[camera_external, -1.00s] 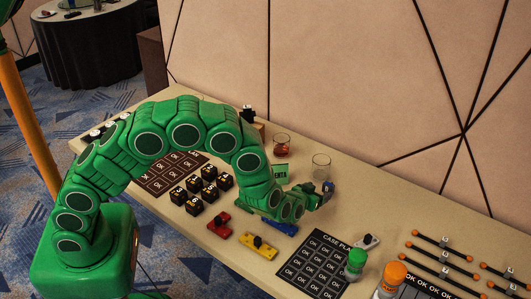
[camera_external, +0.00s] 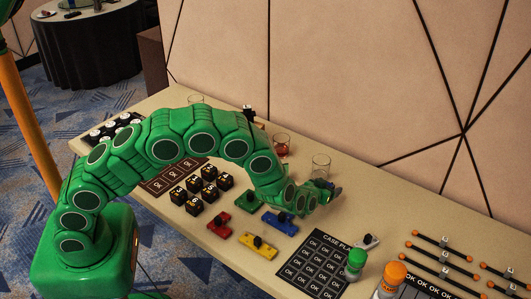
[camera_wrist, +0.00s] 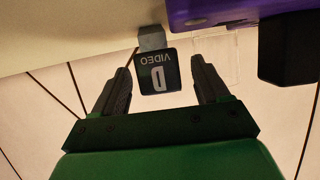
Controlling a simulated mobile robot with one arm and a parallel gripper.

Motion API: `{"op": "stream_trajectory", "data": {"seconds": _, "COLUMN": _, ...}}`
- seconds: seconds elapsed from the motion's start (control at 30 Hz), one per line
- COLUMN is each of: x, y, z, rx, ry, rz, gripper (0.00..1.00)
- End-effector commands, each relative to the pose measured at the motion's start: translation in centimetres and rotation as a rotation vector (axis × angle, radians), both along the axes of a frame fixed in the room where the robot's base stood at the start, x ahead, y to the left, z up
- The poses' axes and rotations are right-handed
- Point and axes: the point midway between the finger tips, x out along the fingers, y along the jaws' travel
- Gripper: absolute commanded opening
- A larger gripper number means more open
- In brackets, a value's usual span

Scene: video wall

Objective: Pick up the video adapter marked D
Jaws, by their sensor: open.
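The video adapter marked D (camera_wrist: 157,73) is a small black block with white lettering, upside down in the wrist view, with a grey connector end (camera_wrist: 152,38) above it. My gripper (camera_wrist: 163,88) is open, with one dark finger on each side of the block and a visible gap at both sides. In the external view my gripper (camera_external: 326,188) is low over the table near the wall side, and I cannot make out the adapter there.
A purple object (camera_wrist: 215,10) and a dark block (camera_wrist: 287,48) are close by in the wrist view. A clear glass (camera_external: 320,166) stands just behind my gripper. Blue (camera_external: 279,223), green (camera_external: 247,201), red and yellow pieces lie in front. A black case board (camera_external: 318,265) and bottles are nearer.

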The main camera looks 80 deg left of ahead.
Motion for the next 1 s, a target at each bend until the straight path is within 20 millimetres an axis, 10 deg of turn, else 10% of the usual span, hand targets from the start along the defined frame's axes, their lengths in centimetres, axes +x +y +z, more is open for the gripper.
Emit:
{"op": "stream_trajectory", "data": {"seconds": 0.23, "x": 0.1, "y": 0.1, "z": 0.0, "rx": 0.001, "ry": -0.001, "rz": 0.000, "gripper": 0.71}}
{"op": "stream_trajectory", "data": {"seconds": 0.57, "x": 0.1, "y": 0.1, "z": 0.0, "rx": 0.000, "ry": -0.001, "rz": 0.000, "gripper": 0.21}}
{"op": "stream_trajectory", "data": {"seconds": 1.0, "x": 0.1, "y": 0.1, "z": 1.0, "rx": 0.000, "ry": -0.003, "rz": 0.001, "gripper": 0.19}}
